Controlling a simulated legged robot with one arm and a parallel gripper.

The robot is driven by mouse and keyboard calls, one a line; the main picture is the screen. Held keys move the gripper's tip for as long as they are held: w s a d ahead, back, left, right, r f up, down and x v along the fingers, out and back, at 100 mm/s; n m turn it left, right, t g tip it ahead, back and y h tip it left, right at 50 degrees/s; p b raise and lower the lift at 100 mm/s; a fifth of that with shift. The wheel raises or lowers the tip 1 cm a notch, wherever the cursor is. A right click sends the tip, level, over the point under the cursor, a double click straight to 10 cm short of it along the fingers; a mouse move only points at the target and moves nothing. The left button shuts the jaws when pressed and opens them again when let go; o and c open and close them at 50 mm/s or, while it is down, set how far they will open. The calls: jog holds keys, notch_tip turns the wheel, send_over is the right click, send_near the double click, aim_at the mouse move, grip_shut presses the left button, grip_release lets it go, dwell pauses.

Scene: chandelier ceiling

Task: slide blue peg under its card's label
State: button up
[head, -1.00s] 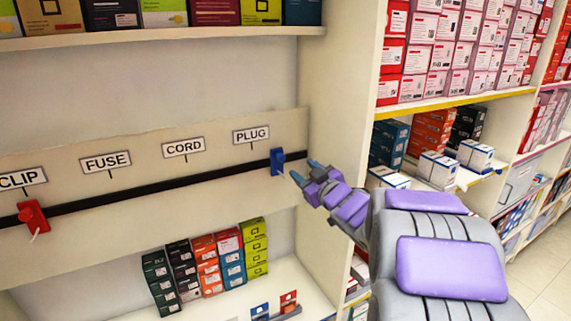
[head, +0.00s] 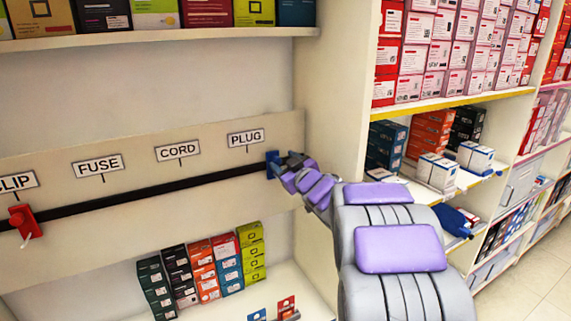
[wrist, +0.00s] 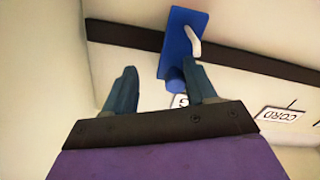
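The blue peg (head: 271,161) sits at the right end of the black rail (head: 150,190), a little right of and below the PLUG label (head: 246,138). My gripper (head: 290,163) is close to its right side. In the wrist view my gripper (wrist: 160,72) is open. The peg's blue plate (wrist: 183,42) and round knob show between the fingers, nearer the right finger; I cannot tell whether they touch. The CORD label (head: 177,151), FUSE label (head: 98,165) and a label cut by the left edge follow leftward. A blue card (head: 257,315) shows low down, its print unreadable.
A red peg (head: 25,221) sits on the rail at far left. A red card (head: 286,306) stands beside the blue card. The upright shelf panel (head: 335,120) is right of the rail. The rail between the pegs is clear.

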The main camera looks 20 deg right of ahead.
aim_at(269, 159)
jog(key=a, duration=0.2)
jog(key=shift+a+r, duration=0.2)
jog(key=shift+a, duration=0.1)
jog(key=shift+c, duration=1.4)
jog(key=shift+a, duration=0.3)
jog(key=shift+c, duration=1.6)
jog(key=shift+d+f, duration=0.1)
jog(key=shift+d, duration=0.8)
grip_shut()
jog(key=shift+a+f, duration=0.1)
jog(key=shift+a, duration=0.15)
